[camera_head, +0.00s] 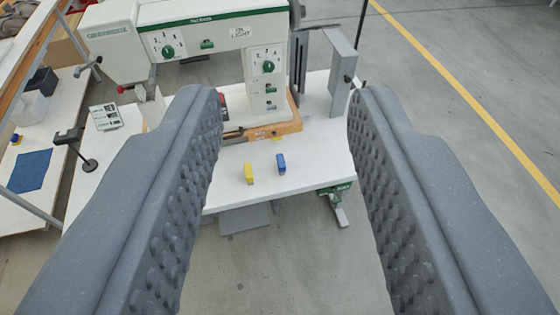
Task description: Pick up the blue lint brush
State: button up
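A small blue block-like object (281,164), which seems to be the lint brush, stands near the front edge of the white table (310,160). It is too small to make out bristles or a handle. A similar yellow object (249,174) stands close to its left, with a narrow gap between them. My gripper (286,100) is open and empty. Its two grey, knobbed fingers frame the table, and the blue object shows between them, well beyond and touching neither finger.
A white and green machine (215,35) on a wooden base (272,131) stands behind the small objects. A grey upright panel (342,75) rises at the table's back right. A shelf at left holds a blue cloth (30,170). Open floor (450,110) lies at right.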

aim_at(282, 167)
jog(key=u, duration=0.15)
jog(key=i, duration=1.15)
jog(key=u, duration=0.3)
